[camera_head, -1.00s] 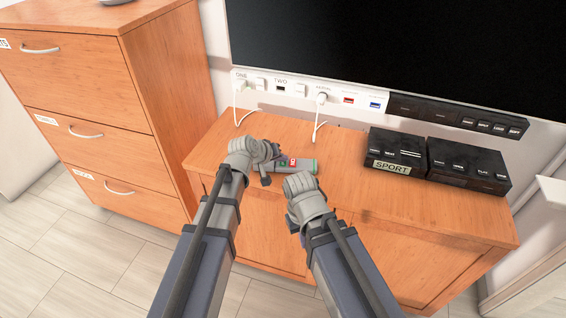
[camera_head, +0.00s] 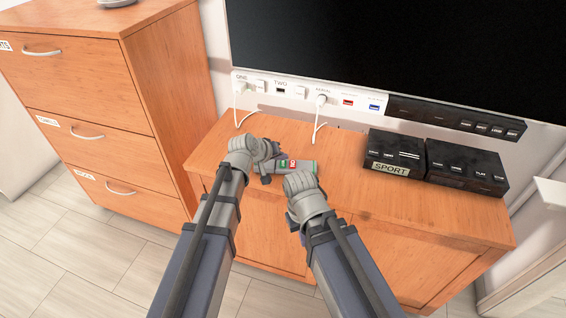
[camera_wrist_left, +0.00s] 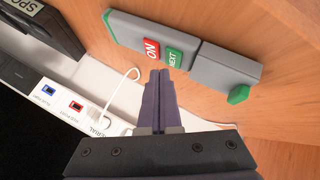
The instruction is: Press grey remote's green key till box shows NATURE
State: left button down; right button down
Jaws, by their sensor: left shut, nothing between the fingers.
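The grey remote (camera_head: 307,166) lies on the wooden cabinet top, between my two hands. The left wrist view shows its grey body (camera_wrist_left: 228,66), red ON key (camera_wrist_left: 152,48) and green NEXT key (camera_wrist_left: 173,57). My left gripper (camera_wrist_left: 158,72) is shut and empty, its tips beside the NEXT key in that view; I cannot tell whether they touch the remote. In the head view the left gripper (camera_head: 266,176) is just left of the green key (camera_head: 283,163). The black box (camera_head: 396,152) shows SPORT on its front label (camera_head: 391,168). My right gripper's fingers are hidden behind its wrist.
A second black box (camera_head: 466,166) stands right of the SPORT box. A white socket strip (camera_head: 311,92) with cables runs behind, under the dark screen (camera_head: 400,50). A drawer unit (camera_head: 90,90) stands at left. The cabinet top's right front (camera_head: 430,215) is clear.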

aim_at(282, 168)
pick_arm(q)
notch_tip(282, 168, up, 5)
jog(key=p, duration=0.5)
jog(key=shift+r, duration=0.1)
dwell(0.7)
jog(key=shift+s, duration=0.35)
jog(key=s+a+m+g+y+p, duration=0.2)
jog(key=s+g+y+p, duration=0.1)
jog(key=s, duration=0.9)
jog(key=s+a+r+m+g+y+p, duration=0.1)
jog(key=s+a+m+g+y+p, duration=0.2)
jog(key=s, duration=1)
jog(key=shift+a+m+g+y+p, duration=0.3)
jog(key=shift+g+y+p, duration=0.1)
jog(key=shift+g+p, duration=0.5)
